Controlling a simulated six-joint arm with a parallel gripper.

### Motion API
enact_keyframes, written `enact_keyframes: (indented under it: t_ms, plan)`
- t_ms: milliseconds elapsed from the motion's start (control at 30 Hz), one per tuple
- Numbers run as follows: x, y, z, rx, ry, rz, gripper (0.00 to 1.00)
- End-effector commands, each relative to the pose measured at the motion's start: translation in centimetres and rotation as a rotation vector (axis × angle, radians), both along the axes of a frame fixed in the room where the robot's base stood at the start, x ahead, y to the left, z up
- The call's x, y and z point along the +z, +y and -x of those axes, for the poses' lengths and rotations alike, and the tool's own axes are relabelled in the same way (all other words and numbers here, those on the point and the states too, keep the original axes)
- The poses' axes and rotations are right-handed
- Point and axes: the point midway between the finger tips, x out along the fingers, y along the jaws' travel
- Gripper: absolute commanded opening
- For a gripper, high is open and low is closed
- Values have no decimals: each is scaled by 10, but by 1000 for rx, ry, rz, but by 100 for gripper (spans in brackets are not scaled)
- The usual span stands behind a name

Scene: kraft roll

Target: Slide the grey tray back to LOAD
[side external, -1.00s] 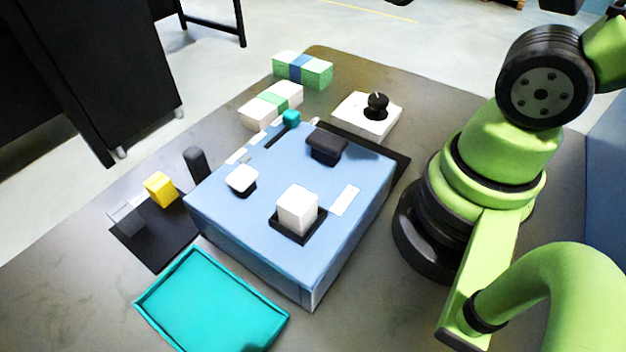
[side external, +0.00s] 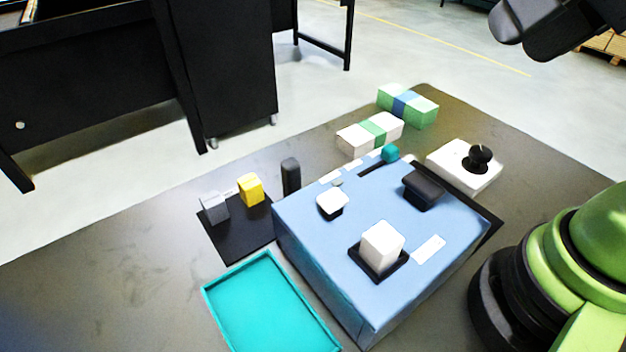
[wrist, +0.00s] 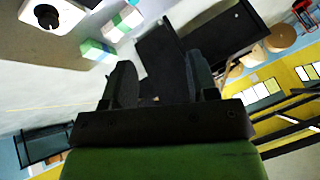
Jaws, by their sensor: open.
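A small dark grey tray (side external: 361,264) sits on top of the blue box (side external: 310,240) in the side view, with a white cube (side external: 382,244) standing in it. A blank-looking white label (side external: 428,249) lies to its right; I cannot read LOAD on it or on the small pale labels at the far-left edge. My gripper (wrist: 160,66) is open and empty in the wrist view, pointing past the table towards the room. The blue box and the dark tray do not show in the wrist view.
A black block (side external: 423,189), a white-topped button (side external: 332,202) and a teal knob (side external: 391,154) stand on the box. A teal tray (side external: 208,301) lies in front. Yellow (side external: 250,189) and grey blocks sit on a black mat (side external: 232,243). A white joystick unit (side external: 447,166) stands behind.

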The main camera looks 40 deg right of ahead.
Motion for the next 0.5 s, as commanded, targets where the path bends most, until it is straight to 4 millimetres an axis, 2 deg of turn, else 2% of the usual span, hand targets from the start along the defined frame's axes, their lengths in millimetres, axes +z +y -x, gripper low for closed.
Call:
enact_keyframes:
  t_ms: [133,267,367,500]
  plan:
    - [5,11,-40,62,102,27,53]
    - [-2,27,-81,117,195,59,53]
    - [-15,42,-111,157,266,91,53]
    - [-47,68,-149,214,360,140,53]
